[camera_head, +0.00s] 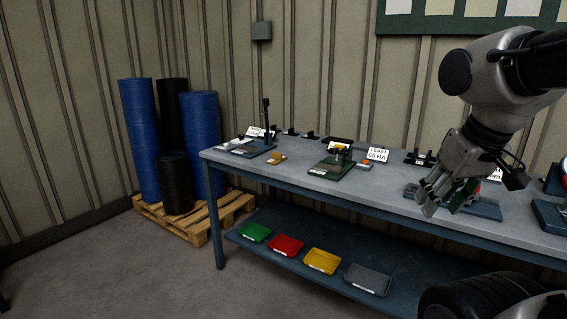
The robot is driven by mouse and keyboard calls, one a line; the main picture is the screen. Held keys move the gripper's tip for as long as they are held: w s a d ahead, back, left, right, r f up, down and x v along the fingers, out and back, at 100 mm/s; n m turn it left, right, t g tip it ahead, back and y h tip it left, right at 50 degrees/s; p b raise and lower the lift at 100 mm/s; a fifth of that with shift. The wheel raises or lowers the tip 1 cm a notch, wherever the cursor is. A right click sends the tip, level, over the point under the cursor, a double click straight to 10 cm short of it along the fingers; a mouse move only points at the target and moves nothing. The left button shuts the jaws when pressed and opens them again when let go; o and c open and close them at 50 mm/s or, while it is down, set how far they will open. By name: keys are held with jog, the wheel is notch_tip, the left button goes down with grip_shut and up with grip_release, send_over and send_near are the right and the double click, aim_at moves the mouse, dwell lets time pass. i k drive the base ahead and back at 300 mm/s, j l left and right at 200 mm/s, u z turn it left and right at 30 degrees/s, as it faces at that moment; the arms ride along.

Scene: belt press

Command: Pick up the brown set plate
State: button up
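A small tan-brown flat piece (276,158) lies on the grey bench top (315,187), toward the left end and near the front edge. It looks like the brown set plate, but it is too small to be sure. My gripper (440,198) hangs over the right part of the bench, far to the right of that piece and apart from it. Its fingers point down and left. A dark green thing (464,196) shows right by the fingers; I cannot tell whether it is held or stands behind them.
A dark green device (331,168) and a white sign (377,154) stand between the brown piece and my gripper. A dark device with an upright post (267,128) stands behind the piece. Green, red, yellow and grey trays (322,261) lie on the lower shelf. Rolls (140,135) stand on a pallet.

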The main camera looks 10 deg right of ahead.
aim_at(278, 158)
jog(key=i+j, duration=0.2)
jog(key=i, duration=0.3)
jog(key=i+j+z, duration=0.2)
jog(key=i+j, duration=0.2)
jog(key=i+j+z, duration=0.2)
jog(key=i+j, duration=0.25)
jog(key=i+j+z, duration=0.2)
jog(key=i+j, duration=0.3)
jog(key=i+j+z, duration=0.2)
jog(key=i+j, duration=0.15)
jog(key=j, duration=0.3)
